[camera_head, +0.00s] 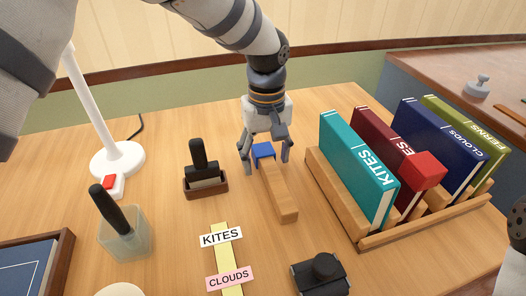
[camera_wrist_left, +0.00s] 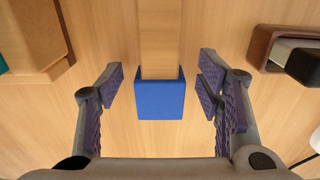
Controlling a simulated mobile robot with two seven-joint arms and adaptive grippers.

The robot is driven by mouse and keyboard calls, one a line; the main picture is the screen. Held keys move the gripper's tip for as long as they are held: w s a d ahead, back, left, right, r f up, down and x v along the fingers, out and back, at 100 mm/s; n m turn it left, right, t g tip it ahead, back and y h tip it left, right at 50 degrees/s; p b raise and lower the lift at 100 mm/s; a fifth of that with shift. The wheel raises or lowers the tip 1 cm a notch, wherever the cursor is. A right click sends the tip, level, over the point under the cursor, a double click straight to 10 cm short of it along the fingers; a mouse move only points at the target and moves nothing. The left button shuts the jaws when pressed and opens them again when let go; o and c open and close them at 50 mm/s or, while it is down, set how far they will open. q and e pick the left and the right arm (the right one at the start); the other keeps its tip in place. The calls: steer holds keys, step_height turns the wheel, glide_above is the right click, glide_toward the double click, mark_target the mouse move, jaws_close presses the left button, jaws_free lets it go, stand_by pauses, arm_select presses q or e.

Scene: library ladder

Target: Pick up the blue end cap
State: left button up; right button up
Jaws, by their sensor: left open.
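The blue end cap (camera_head: 263,150) sits on the far end of a wooden bar (camera_head: 279,193) that lies on the table. In the left wrist view the blue end cap (camera_wrist_left: 160,98) is between my two open fingers, with a gap on each side, and the wooden bar (camera_wrist_left: 160,40) runs up from it. My left gripper (camera_head: 264,153) points down over the cap, open and holding nothing. The right gripper does not show; only a bit of my right arm is at the right edge.
A wooden rack (camera_head: 345,210) of books, including teal KITES (camera_head: 350,160) with a red block (camera_head: 417,172) nearby, stands right. A stamp in a brown holder (camera_head: 205,180) stands left of the bar. A lamp (camera_head: 117,158), a glass cup (camera_head: 124,232) and a black object (camera_head: 320,275) stand around.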

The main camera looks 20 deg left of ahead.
mark_target(266, 154)
arm_select(q)
steer(key=c, duration=1)
steer(key=shift+c, duration=0.2)
steer(key=shift+r, duration=0.1)
steer(key=shift+r, duration=0.15)
step_height(266, 154, up, 3)
steer(key=shift+w+f, duration=0.1)
steer(key=s+d+r+p, duration=0.3)
steer(key=s+d+r, duration=0.3)
steer(key=s+r, duration=0.3)
steer(key=s, duration=0.4)
steer(key=shift+r+p, duration=0.3)
steer(key=shift+r, duration=0.1)
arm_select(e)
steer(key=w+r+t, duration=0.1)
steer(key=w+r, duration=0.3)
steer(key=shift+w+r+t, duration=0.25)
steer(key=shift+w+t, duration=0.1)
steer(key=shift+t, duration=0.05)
